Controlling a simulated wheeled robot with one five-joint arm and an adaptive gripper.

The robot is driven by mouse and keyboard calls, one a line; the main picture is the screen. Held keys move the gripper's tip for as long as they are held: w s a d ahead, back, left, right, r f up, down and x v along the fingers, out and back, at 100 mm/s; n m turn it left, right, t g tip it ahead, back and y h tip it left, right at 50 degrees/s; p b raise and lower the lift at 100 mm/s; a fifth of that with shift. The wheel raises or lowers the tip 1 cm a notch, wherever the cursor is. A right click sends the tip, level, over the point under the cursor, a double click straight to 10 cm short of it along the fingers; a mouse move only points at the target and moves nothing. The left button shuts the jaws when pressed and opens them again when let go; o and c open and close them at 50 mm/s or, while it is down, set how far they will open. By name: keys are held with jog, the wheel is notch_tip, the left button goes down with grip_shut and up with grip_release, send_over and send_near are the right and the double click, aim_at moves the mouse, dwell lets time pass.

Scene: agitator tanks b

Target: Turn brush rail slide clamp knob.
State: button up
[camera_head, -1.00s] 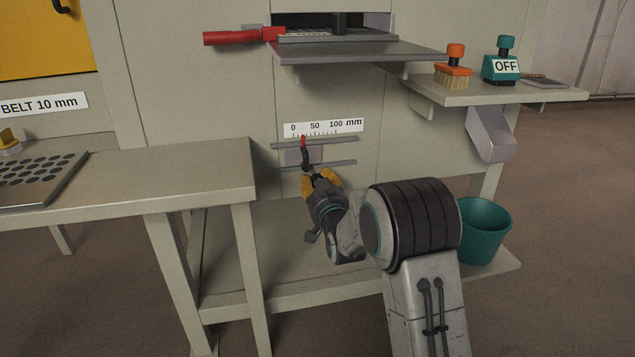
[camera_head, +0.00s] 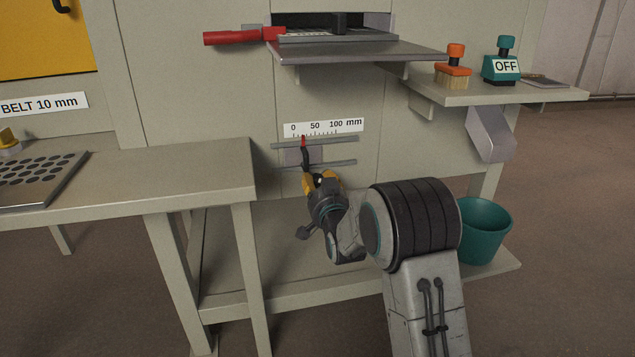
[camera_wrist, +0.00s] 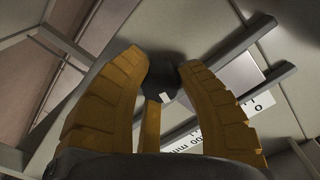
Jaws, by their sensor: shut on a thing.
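The slide (camera_head: 296,156) is a grey plate between two rails (camera_head: 314,143) under a mm scale. Its red pointer (camera_head: 303,141) stands between the 0 and 50 marks, nearer 0. The dark clamp knob (camera_wrist: 165,72) shows in the wrist view between the yellow fingers of my gripper (camera_wrist: 163,68), with a small pale mark on it. My gripper is shut on the knob; in the head view the gripper (camera_head: 313,178) largely hides the knob.
A metal ledge (camera_head: 360,51) and a red handle (camera_head: 235,37) are above the scale (camera_head: 323,127). A bench (camera_head: 200,170) stands at the left. A shelf with an orange brush (camera_head: 453,70) and a teal OFF box (camera_head: 502,68) is at the right, above a teal bucket (camera_head: 484,230).

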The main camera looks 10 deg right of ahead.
jog(key=o, duration=0.8)
jog(key=shift+r, duration=0.4)
jog(key=shift+o, duration=0.4)
jog(key=shift+f, duration=0.1)
jog(key=shift+f, duration=0.15)
jog(key=shift+s, duration=0.15)
jog(key=s, duration=1.1)
jog(key=shift+s, duration=0.35)
